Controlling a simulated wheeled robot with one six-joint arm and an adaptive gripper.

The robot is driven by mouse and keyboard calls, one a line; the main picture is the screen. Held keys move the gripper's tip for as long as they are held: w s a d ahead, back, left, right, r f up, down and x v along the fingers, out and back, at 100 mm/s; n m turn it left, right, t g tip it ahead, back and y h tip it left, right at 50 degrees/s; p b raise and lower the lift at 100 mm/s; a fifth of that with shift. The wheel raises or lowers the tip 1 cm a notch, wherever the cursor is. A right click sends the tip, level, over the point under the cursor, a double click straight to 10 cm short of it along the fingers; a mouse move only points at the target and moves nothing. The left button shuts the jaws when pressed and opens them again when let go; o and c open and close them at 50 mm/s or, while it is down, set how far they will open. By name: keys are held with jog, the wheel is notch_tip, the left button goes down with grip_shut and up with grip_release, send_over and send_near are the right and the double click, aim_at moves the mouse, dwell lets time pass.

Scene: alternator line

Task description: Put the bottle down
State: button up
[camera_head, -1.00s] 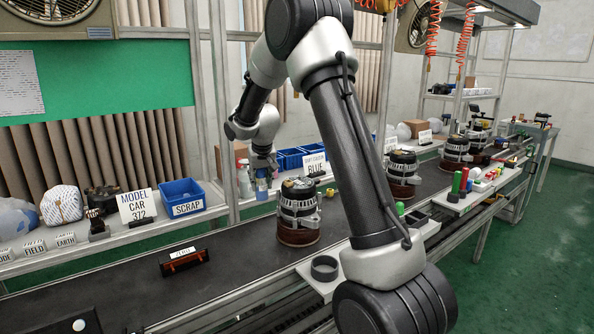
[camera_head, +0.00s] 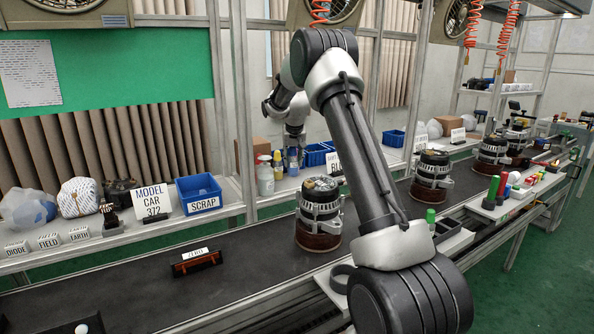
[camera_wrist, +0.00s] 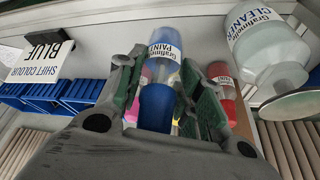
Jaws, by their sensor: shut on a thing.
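My gripper (camera_wrist: 163,68) is shut on the paint bottle (camera_wrist: 165,50), with its blue cap (camera_wrist: 157,107) between the fingers. In the wrist view, which looks upside down, the bottle's label reads PAINT. In the head view, my gripper (camera_head: 294,150) is at the back shelf, with the small blue bottle (camera_head: 293,162) below it. I cannot tell whether its base touches the shelf. A red bottle (camera_wrist: 222,85) stands close beside it, apart from the fingers. Yellow and pink parts behind the held bottle are mostly hidden.
A cleaner spray bottle (camera_wrist: 265,45) stands beyond the red bottle. Blue bins (camera_wrist: 60,95) and a BLUE sign (camera_wrist: 38,62) are on the other side. The back shelf (camera_wrist: 120,18) has bare room near the bottle. Alternators (camera_head: 318,210) stand on the dark conveyor.

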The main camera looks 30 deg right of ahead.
aim_at(293, 166)
jog(key=shift+f, duration=2.4)
jog(key=shift+f, duration=0.15)
jog(key=o, duration=1.1)
jog(key=shift+c, duration=0.2)
